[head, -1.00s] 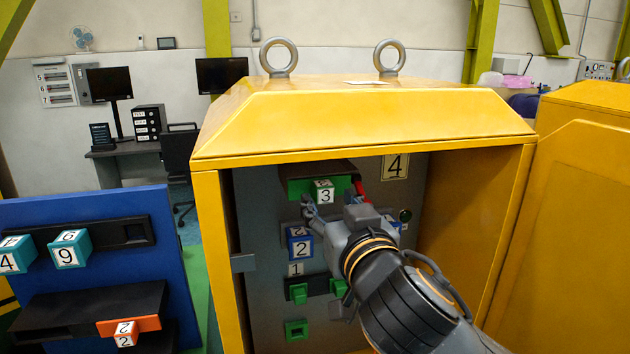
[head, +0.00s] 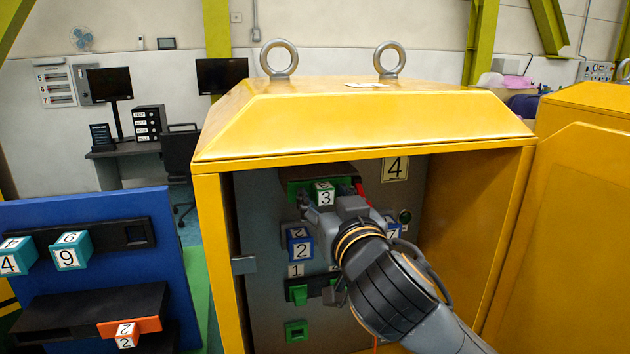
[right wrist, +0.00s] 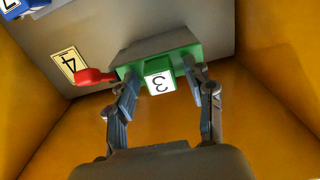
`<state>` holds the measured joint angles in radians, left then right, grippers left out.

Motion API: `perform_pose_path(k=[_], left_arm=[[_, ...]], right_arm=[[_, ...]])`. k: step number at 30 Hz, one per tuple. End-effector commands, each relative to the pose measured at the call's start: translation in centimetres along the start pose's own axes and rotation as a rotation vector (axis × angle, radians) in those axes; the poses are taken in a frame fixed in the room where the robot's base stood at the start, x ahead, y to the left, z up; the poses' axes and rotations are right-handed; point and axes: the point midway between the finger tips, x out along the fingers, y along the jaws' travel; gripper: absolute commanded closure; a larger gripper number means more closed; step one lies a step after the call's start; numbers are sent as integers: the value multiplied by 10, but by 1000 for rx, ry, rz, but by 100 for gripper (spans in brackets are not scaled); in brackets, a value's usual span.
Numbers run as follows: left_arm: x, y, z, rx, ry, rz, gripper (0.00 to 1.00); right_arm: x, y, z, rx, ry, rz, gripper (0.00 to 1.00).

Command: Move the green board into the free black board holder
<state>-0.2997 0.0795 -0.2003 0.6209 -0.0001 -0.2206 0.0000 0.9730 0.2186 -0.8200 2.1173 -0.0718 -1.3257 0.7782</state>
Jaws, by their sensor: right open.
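The green board (head: 295,187), with a white-faced cube marked 3 (head: 323,195), sits high inside the yellow cabinet. A dark holder (head: 325,170) is behind and above it. In the right wrist view the green board (right wrist: 131,72) shows upside down with its cube (right wrist: 160,84). My right gripper (right wrist: 165,88) is open, with one finger on each side of the cube. I cannot tell whether the fingers touch it. In the head view my right gripper (head: 328,208) partly covers the board's lower right. My left gripper is not in view.
A red lever (right wrist: 95,76) is close beside the board. The cabinet's side walls (head: 222,270) enclose the space. A blue panel (head: 170,260) with black holders (head: 90,300) stands left.

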Motion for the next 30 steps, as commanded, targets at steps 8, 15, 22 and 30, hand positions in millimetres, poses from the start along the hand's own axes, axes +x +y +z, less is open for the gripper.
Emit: perform_pose_path(k=[8,15,22,30], left_arm=[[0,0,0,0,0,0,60],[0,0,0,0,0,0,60],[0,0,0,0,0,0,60],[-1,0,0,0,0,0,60]], right_arm=[[0,0,0,0,0,0,76],[0,0,0,0,2,0,100],[-2,0,0,0,2,-1,100],[-6,0,0,0,1,-1,100]])
